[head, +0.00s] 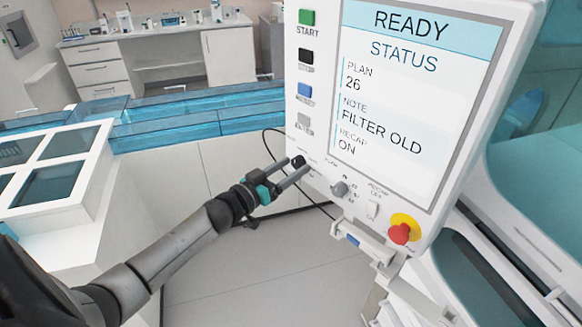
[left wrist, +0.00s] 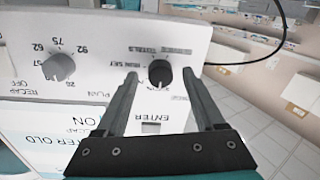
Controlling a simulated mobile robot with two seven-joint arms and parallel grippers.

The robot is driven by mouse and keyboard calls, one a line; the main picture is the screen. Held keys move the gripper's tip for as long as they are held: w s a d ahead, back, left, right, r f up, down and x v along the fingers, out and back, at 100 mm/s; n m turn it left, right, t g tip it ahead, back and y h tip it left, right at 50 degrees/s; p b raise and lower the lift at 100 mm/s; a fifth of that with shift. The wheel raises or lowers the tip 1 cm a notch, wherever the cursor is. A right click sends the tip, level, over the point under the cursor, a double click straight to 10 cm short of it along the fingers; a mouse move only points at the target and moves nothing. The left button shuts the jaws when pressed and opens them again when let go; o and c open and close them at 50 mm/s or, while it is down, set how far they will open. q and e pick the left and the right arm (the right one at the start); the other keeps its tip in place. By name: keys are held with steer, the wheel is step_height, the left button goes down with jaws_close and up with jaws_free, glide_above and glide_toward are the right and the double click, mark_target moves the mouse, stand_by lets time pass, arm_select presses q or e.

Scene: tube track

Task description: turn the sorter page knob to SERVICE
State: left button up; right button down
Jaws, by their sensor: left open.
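The page knob is a small black round knob on the white control panel. In the head view the knob (head: 298,161) is at the panel's lower left. In the left wrist view, which is upside down, the knob (left wrist: 160,75) has small labels around it, among them RUN SET and TOTALS. The SERVICE label is too small to read surely, and I cannot tell where the knob points. My left gripper (head: 296,167) is open, its fingertips on either side of the knob with a gap at each side. It also shows in the left wrist view (left wrist: 160,80). My right gripper is out of view.
A grey PLAN knob (head: 339,189), a RECAP switch (head: 372,208) and a red stop button (head: 401,233) sit right of the page knob. The screen (head: 415,90) reads READY. An ENTER button (left wrist: 151,127) is close to the fingers. A black cable (head: 268,150) hangs behind.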

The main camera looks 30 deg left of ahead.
arm_select(q)
steer(key=shift+w, duration=0.2)
jaws_close()
stand_by(0.6)
